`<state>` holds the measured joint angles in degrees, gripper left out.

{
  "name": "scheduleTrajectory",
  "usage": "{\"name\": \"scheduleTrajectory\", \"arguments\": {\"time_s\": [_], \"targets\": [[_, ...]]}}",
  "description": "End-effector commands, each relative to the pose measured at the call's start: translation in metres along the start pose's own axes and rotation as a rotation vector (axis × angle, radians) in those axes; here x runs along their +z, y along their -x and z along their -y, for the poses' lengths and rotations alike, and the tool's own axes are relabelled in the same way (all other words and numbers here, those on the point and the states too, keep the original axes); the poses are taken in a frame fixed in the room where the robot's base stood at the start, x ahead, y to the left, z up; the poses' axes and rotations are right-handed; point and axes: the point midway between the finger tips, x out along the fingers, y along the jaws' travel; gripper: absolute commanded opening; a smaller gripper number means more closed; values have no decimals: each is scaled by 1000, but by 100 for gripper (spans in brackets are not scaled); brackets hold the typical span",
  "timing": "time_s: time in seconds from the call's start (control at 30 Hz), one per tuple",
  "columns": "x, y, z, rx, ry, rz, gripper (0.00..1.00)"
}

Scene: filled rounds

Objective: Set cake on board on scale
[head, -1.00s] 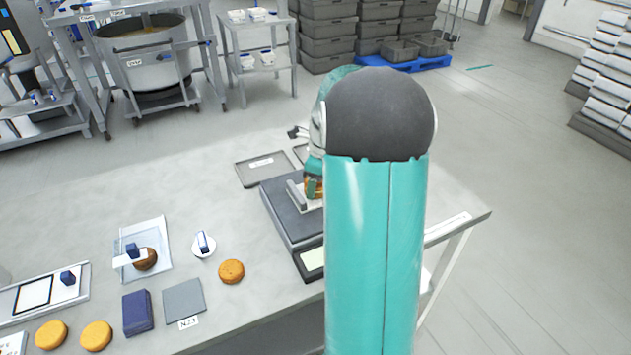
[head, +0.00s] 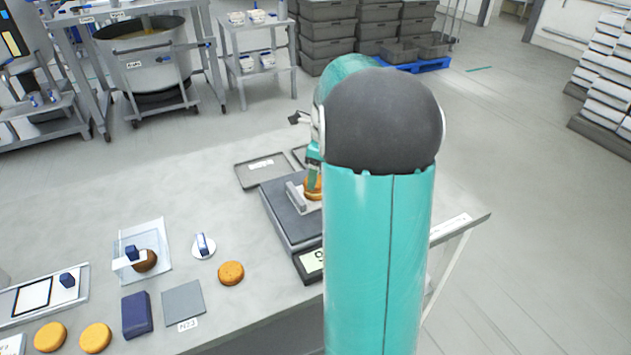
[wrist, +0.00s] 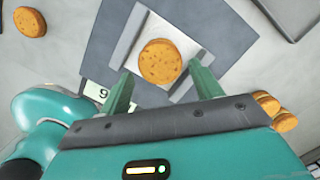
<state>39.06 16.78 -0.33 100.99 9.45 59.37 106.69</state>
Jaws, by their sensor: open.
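A round golden cake (wrist: 160,62) lies on a pale square board (wrist: 130,45) on the dark grey scale (wrist: 95,50) in the wrist view. In the head view the cake (head: 313,187) and the scale (head: 283,215) are partly hidden behind my arm. My gripper (wrist: 160,88) is open, with one green finger at each side near the cake's lower edge and apart from it. The scale's display (wrist: 97,93) is partly hidden; a digit that looks like 9 shows.
A loose cake (head: 231,272) lies left of the scale, and two more lie at the front left. A grey tray (head: 262,170) lies behind the scale.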

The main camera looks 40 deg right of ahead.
Motion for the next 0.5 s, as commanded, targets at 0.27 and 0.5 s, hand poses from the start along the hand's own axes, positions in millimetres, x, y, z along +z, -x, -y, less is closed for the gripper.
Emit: {"name": "scheduleTrajectory", "arguments": {"time_s": [0.27,0.5], "targets": [[0,57,0,-3,0,1,65],[0,74,0,1,0,0,65]]}}
